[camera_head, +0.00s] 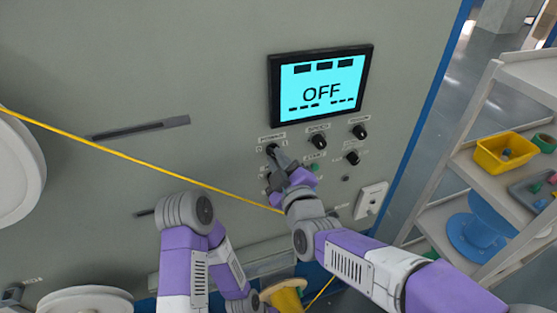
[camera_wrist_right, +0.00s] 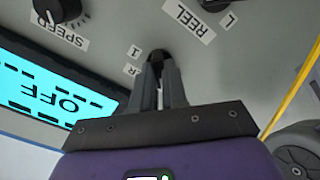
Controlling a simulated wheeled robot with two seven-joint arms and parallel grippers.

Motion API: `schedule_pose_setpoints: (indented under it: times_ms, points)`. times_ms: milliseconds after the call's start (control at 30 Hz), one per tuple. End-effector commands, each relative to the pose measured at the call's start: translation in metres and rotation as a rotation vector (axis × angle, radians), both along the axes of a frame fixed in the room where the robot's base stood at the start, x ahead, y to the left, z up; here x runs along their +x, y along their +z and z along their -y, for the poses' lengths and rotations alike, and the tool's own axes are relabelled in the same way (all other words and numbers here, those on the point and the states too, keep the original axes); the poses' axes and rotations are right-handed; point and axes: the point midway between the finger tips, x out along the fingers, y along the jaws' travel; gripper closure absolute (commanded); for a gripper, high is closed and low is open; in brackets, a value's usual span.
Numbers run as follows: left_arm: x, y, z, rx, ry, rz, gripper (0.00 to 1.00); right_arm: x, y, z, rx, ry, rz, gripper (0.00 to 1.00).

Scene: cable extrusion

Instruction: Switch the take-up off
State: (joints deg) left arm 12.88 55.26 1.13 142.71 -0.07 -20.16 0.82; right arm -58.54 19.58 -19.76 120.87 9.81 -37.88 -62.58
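The machine's grey front panel carries a dark-framed cyan display (camera_head: 321,88) that reads "OFF"; it also shows upside down in the right wrist view (camera_wrist_right: 60,100). Below the display's left corner is a black switch knob (camera_head: 271,148) with a label above it that I cannot read surely. My right gripper (camera_head: 275,155) reaches up to this knob. In the right wrist view its two grey fingers (camera_wrist_right: 158,80) are close together on the black knob (camera_wrist_right: 158,56), with a "1" label beside it. The fingers partly hide the knob. My left arm is low in the head view; its gripper is not visible.
Other black knobs (camera_head: 319,142) sit right of the switch, with a green button (camera_head: 315,168) near them. A yellow cable (camera_head: 130,159) runs diagonally across the panel, passing by my right wrist. A shelf rack (camera_head: 480,110) with a yellow bin (camera_head: 503,155) stands at right.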

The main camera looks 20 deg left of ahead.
Motion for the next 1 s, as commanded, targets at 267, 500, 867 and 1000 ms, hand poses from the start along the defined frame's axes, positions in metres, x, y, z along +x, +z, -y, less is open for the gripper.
schedule_pose_setpoints:
  times_ms: [267,500,867,1000]
  points:
    - [0.0,0.0,0.0,0.0,0.0,0.0,1.0,0.0,0.0,0.0,-0.002,0.0,0.001,0.62]
    - [0.0,0.0,0.0,0.0,0.0,0.0,1.0,-0.003,0.0,0.002,0.0,0.001,0.001,0.62]
    - [0.0,-0.004,0.0,0.0,0.0,0.0,1.0,-0.045,0.0,0.03,0.002,0.001,0.001,0.62]
    - [0.0,-0.004,0.0,0.0,0.0,0.0,1.0,-0.057,0.001,0.039,0.002,0.001,0.001,0.62]
